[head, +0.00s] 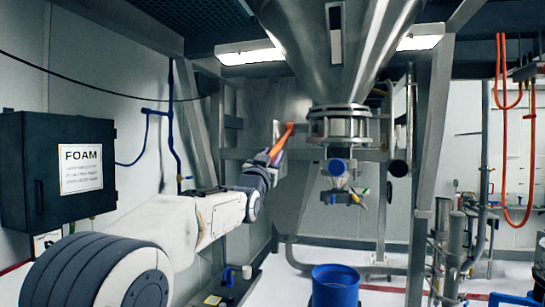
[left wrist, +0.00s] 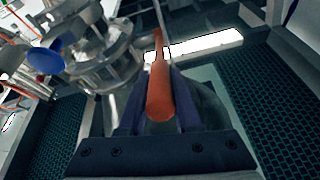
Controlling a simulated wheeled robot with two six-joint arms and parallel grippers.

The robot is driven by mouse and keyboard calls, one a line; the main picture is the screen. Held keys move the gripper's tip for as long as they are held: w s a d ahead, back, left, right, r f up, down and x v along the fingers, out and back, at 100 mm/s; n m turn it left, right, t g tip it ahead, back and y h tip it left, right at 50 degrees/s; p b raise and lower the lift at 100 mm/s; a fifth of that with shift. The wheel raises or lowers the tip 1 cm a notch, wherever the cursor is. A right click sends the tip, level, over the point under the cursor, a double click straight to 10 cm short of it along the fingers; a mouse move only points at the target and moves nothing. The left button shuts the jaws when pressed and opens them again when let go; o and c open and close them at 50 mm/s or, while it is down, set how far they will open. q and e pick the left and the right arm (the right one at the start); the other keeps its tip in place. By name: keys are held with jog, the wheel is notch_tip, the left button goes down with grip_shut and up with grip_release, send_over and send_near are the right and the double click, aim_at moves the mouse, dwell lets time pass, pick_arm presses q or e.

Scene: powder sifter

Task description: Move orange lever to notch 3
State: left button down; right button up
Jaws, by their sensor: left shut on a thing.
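The orange lever (head: 285,137) sticks out to the left of the valve flange under the big steel cone in the head view. It also shows in the left wrist view (left wrist: 159,85), running up between the two fingers. My left gripper (head: 272,157) is shut on the lever, toward its free end. In the left wrist view the gripper (left wrist: 158,112) has one finger on each side of it. The valve flange (head: 340,125) shows beside the lever. I cannot make out notch marks or numbers. My right gripper is not in view.
The steel cone (head: 345,50) hangs above the valve. A blue bucket (head: 335,287) stands on the floor below. A black FOAM box (head: 60,168) is on the left wall. Steel frame posts (head: 432,150) stand to the right, with orange hoses (head: 503,150) beyond.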

pick_arm(q)
jog(key=shift+f, duration=0.1)
dwell(0.7)
jog(key=w+f+t+b, duration=0.1)
jog(key=b, duration=0.1)
jog(key=f+b, duration=0.2)
jog(key=b, duration=0.1)
jog(key=w+f+t+h+b, duration=0.1)
jog(key=f+b, duration=0.1)
jog(key=b, duration=0.1)
jog(key=shift+w+d+f+t, duration=0.1)
jog(key=shift+w+d+t, duration=0.2)
jog(key=shift+w+d, duration=0.1)
jog(key=shift+s, duration=0.1)
jog(key=c, duration=0.6)
grip_release()
